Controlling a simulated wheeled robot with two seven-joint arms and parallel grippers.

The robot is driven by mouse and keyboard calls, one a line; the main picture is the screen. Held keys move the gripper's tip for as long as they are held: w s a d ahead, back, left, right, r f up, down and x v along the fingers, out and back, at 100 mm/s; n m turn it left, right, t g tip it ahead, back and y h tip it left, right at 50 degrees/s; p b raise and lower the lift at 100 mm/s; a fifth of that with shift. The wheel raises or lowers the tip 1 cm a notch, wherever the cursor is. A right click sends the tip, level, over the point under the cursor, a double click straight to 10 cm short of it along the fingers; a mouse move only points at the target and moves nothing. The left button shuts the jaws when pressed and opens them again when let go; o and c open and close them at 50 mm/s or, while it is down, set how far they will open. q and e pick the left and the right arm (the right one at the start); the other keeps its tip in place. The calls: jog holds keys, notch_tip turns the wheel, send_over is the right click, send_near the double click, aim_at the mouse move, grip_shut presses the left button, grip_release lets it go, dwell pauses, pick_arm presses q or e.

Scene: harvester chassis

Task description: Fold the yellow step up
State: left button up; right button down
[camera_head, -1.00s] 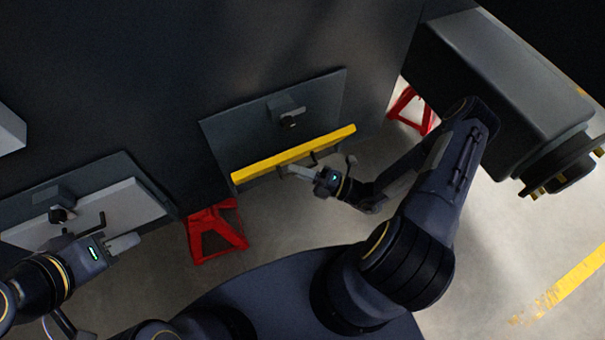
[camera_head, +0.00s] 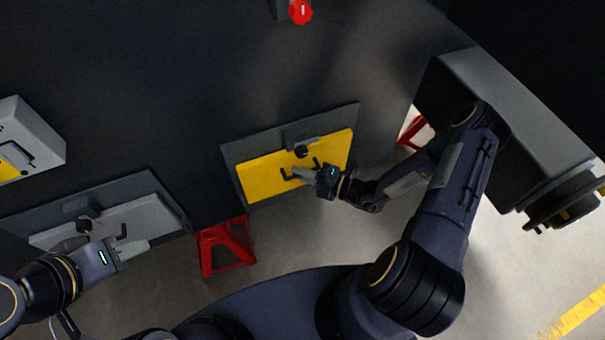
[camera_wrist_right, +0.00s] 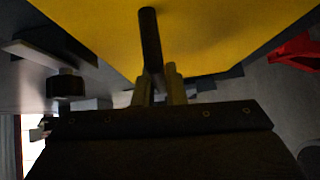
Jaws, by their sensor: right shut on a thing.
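The yellow step (camera_head: 262,178) shows its broad face in the head view, tilted up against its dark back plate (camera_head: 236,152) on the chassis wall. A dark latch block (camera_head: 302,146) sits at the plate's top. My right gripper (camera_head: 296,173) is shut on the step's dark handle (camera_head: 287,174). In the right wrist view the handle (camera_wrist_right: 150,40) stands between the fingers (camera_wrist_right: 160,88), with the yellow face (camera_wrist_right: 220,35) behind it. My left gripper (camera_head: 135,248) is beside the grey step (camera_head: 130,218) at left; its finger gap cannot be made out.
Red stands (camera_head: 226,246) support the chassis, another (camera_head: 412,131) stands at right. A grey box (camera_head: 30,135) is on the wall at left, and a red knob (camera_head: 300,11) at the top. A dark housing (camera_head: 520,125) juts out at right. Floor between is clear.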

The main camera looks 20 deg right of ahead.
jog(key=shift+w+r, duration=0.25)
jog(key=c, duration=1.5)
grip_release()
jog(key=shift+f, duration=0.15)
jog(key=v, duration=0.8)
jog(key=shift+b, duration=0.4)
jog(key=shift+a, duration=0.1)
